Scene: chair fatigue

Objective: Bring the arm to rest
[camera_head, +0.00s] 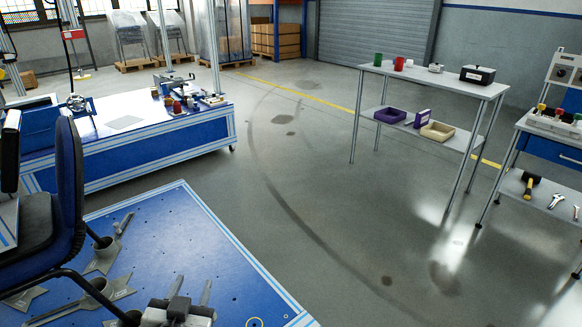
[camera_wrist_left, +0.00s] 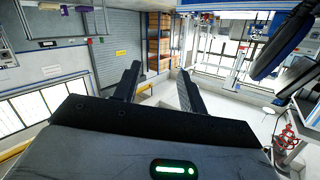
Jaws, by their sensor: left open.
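My left gripper (camera_head: 192,288) is at the bottom of the head view, above the blue platform. Its two fingers stand apart with nothing between them. The left wrist view shows the same gripper (camera_wrist_left: 158,88) open and empty, its fingers pointing out into the room. My right gripper is in neither view.
A dark blue chair (camera_head: 68,185) stands at the left on the blue platform (camera_head: 190,215), among grey metal fixtures (camera_head: 105,255). A blue workbench (camera_head: 150,150) is behind. A two-level table (camera_head: 435,78) and a tool cart (camera_head: 548,130) stand at the right. The middle floor is clear.

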